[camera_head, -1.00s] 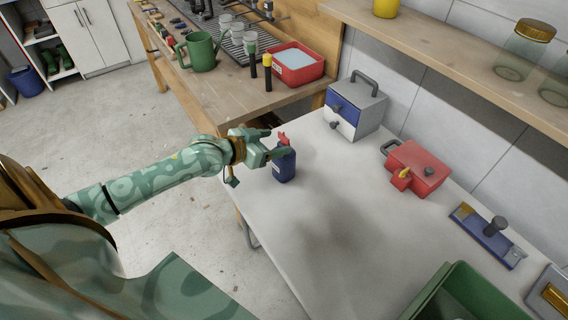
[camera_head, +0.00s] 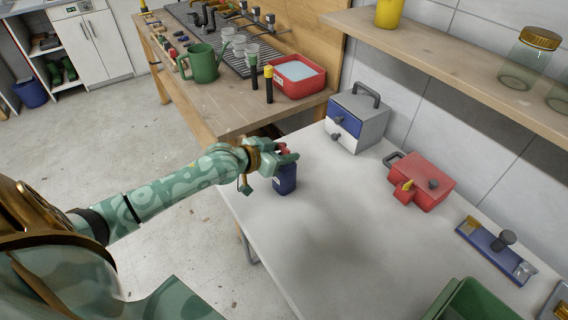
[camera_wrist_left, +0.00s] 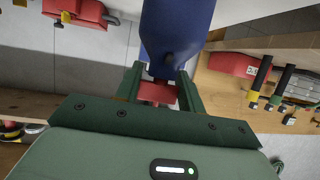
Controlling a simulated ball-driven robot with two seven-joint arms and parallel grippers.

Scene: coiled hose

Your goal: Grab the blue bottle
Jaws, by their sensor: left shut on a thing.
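The blue bottle (camera_head: 286,181) has a red top and stands upright on the white table near its left edge. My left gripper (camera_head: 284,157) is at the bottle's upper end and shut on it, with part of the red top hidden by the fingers. In the left wrist view the bottle (camera_wrist_left: 176,30) reaches away from the gripper (camera_wrist_left: 162,88), and its red top lies between the two green fingers. My right gripper is not in view.
A grey box with a blue drawer (camera_head: 356,118) and a red box (camera_head: 422,180) stand behind on the table (camera_head: 330,240). A green crate (camera_head: 470,300) is at the front right. A wooden bench (camera_head: 225,115) with a green watering can (camera_head: 201,62) adjoins at the back left.

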